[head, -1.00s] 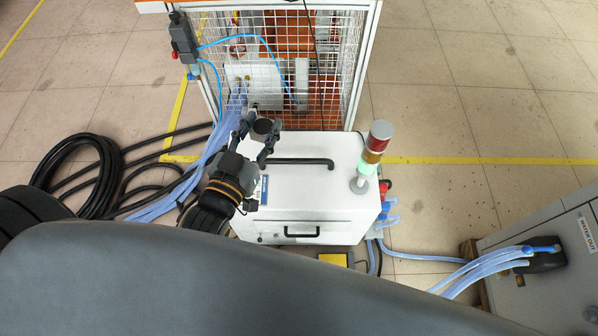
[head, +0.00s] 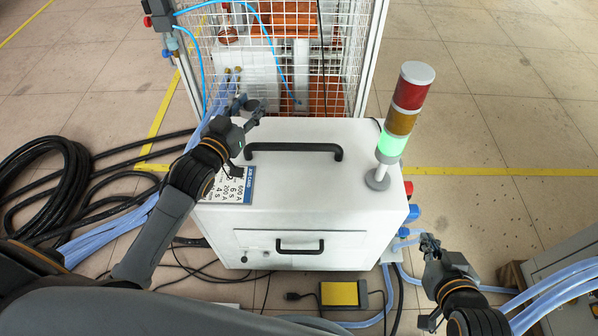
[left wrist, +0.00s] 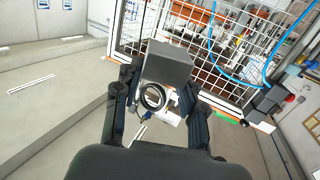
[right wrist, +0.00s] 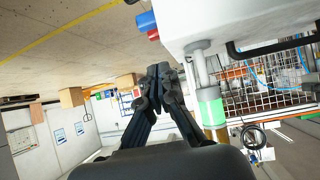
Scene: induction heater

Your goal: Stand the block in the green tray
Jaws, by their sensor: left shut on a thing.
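A dark grey block (left wrist: 168,64) is held between the fingertips of my left gripper (head: 250,107), tilted in the left wrist view. In the head view the left gripper is above the back left edge of the white machine, and the block is small and dark there. My right gripper (head: 430,243) is low to the right of the machine. Its fingertips meet with nothing between them in the right wrist view (right wrist: 161,76).
The white machine (head: 330,190) has a top handle and a signal tower (head: 402,115) with its green section lit. A wire cage (head: 335,60) stands behind it. Black cables (head: 45,190) lie on the floor at left. A yellow pedal (head: 343,294) lies in front.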

